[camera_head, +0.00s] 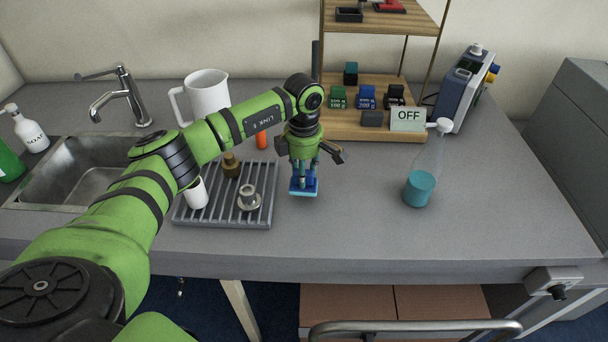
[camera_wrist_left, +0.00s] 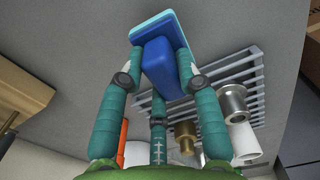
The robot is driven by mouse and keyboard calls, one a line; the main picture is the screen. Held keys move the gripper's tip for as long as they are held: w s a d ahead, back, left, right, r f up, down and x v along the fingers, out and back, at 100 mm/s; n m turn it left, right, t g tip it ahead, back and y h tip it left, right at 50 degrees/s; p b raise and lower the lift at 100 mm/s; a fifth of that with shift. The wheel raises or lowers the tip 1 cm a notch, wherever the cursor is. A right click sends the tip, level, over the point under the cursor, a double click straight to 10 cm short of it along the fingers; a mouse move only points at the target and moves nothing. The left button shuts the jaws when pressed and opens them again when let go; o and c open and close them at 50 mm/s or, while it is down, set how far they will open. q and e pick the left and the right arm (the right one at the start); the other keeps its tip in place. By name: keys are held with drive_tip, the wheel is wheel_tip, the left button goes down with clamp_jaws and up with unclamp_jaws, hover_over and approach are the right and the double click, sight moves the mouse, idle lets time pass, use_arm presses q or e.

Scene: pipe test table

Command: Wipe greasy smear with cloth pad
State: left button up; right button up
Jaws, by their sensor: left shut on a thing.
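The cloth pad (camera_head: 303,191) is a blue block on a light-blue flat base, over the grey counter right of the drain rack. My left gripper (camera_head: 304,180) points down and is shut on the pad's blue block. In the left wrist view the fingers of my left gripper (camera_wrist_left: 160,62) close around the block of the pad (camera_wrist_left: 150,26), with the light-blue base beyond the fingertips. I cannot tell whether the base touches the counter. No greasy smear shows in either view. My right gripper is not in view.
The drain rack (camera_head: 225,218) holds a white cup (camera_head: 196,194), a metal flanged part (camera_head: 248,199) and a brass part (camera_head: 231,166). A teal-filled flask (camera_head: 419,188) stands right. A wooden shelf (camera_head: 385,134) with an OFF sign (camera_head: 408,117) stands behind. The counter between pad and flask is clear.

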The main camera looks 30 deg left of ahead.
use_arm(q)
drive_tip(key=shift+w+d+r+p, duration=0.15)
drive_tip(key=shift+r+p, duration=0.3)
drive_tip(key=shift+r, duration=0.55)
wheel_tip(320, 180, up, 2)
drive_tip(key=shift+r+p, duration=0.1)
drive_tip(key=shift+p, duration=0.6)
drive_tip(key=shift+r, duration=0.45)
